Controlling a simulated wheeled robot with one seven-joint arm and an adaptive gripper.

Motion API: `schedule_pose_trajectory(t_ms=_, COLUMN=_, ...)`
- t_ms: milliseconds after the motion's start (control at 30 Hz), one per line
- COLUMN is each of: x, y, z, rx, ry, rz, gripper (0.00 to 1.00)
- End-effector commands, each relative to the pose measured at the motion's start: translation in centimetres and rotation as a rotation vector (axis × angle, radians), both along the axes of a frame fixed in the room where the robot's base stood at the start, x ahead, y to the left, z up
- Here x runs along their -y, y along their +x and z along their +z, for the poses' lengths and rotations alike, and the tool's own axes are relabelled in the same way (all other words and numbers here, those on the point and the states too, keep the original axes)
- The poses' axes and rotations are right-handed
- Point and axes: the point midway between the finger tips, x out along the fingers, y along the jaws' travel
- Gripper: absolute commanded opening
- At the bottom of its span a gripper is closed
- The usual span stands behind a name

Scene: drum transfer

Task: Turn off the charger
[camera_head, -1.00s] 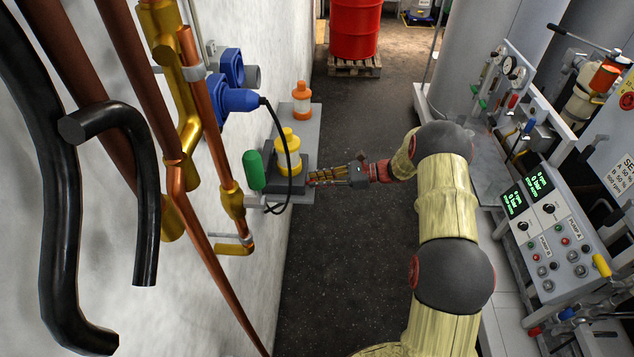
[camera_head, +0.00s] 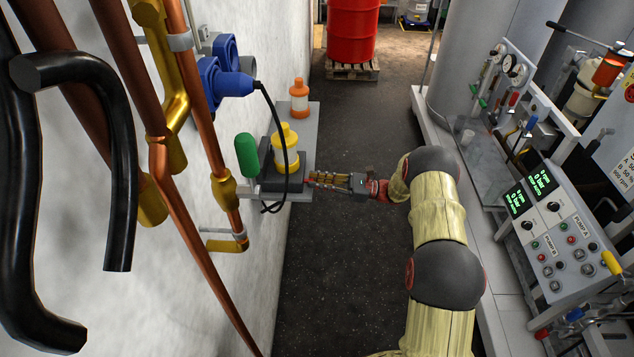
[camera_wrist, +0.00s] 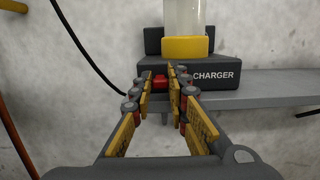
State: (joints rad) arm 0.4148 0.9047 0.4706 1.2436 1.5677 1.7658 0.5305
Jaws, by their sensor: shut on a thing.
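The charger (camera_head: 290,182) is a dark block on a grey wall shelf, and its label shows in the wrist view (camera_wrist: 225,76). A yellow-collared clear device (camera_head: 286,148) stands upright on it. A small red switch (camera_wrist: 160,81) is on the charger's front face. My gripper (camera_head: 312,180) reaches the charger's front from the right in the head view. In the wrist view my gripper (camera_wrist: 160,84) has its fingertips on either side of the red switch, shut on it. The fingertips partly hide the switch.
The shelf (camera_head: 313,122) also holds an orange and white bottle (camera_head: 299,98) and a green cylinder (camera_head: 247,155). A black cable hangs from a blue plug (camera_head: 233,84) beside the charger. Pipes line the left wall. A pump panel (camera_head: 565,230) stands at right.

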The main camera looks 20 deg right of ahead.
Motion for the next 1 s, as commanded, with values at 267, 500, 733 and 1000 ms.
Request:
schedule_pose_trajectory(t_ms=267, x=0.1, y=0.0, z=0.0, rx=-0.001, ry=-0.001, rz=-0.002, gripper=0.2)
schedule_pose_trajectory(t_ms=500, x=0.0, y=0.0, z=0.0, rx=0.0, ry=-0.001, rz=-0.001, gripper=0.33)
schedule_pose_trajectory(t_ms=733, x=0.0, y=0.0, z=0.0, rx=0.0, ry=-0.001, rz=0.0, gripper=0.35)
schedule_pose_trajectory(t_ms=1000, x=1.5, y=-0.4, z=-0.3, rx=-0.001, ry=-0.001, rz=-0.003, gripper=0.35)
